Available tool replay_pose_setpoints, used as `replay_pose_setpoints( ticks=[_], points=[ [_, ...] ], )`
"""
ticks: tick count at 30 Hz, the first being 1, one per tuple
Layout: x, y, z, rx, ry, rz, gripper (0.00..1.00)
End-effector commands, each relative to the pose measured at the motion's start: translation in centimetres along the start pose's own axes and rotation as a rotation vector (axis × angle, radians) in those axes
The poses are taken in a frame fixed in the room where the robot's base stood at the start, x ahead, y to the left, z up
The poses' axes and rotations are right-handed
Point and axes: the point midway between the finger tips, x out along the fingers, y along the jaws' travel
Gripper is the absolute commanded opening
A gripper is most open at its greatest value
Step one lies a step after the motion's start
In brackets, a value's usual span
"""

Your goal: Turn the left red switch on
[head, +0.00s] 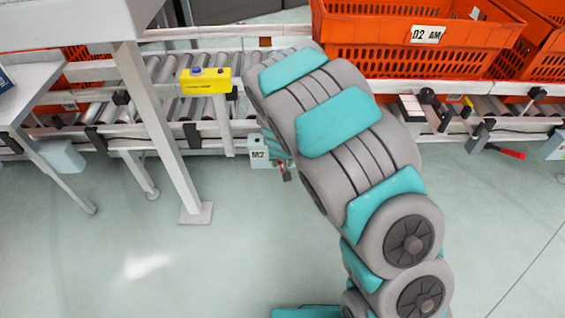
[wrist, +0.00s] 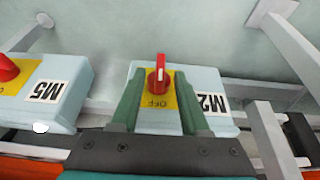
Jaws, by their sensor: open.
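A pale blue box labelled M2 (wrist: 214,103) carries a red rotary switch (wrist: 159,75) on a yellow plate marked OFF. The knob has a white line and its handle points up in the wrist view. My gripper (wrist: 156,88) is open, its two green fingers reaching toward the switch, one on each side of it. I cannot tell whether they touch it. A second box labelled M5 (wrist: 45,90) with a red switch (wrist: 6,68) is at the left of the wrist view. In the head view the M2 box (head: 258,153) shows beside my arm, which hides most of my gripper.
A roller conveyor (head: 140,75) runs across behind my arm, with orange totes (head: 400,35) on it. A yellow button box (head: 205,80) is on the rail. A white table leg (head: 160,130) stands at left. The floor in front is clear.

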Motion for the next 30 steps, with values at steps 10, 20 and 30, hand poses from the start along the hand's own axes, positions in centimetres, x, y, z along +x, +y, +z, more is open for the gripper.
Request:
replay_pose_setpoints(
  ticks=[10, 20, 30],
  points=[
    [0.74, 0.02, -0.06, 0.001, 0.002, 0.0, 0.45],
    [0.72, 0.01, -0.08, 0.001, 0.002, 0.0, 0.19],
    [0.71, 0.0, -0.17, 0.001, 0.004, 0.0, 0.0]
  ],
)
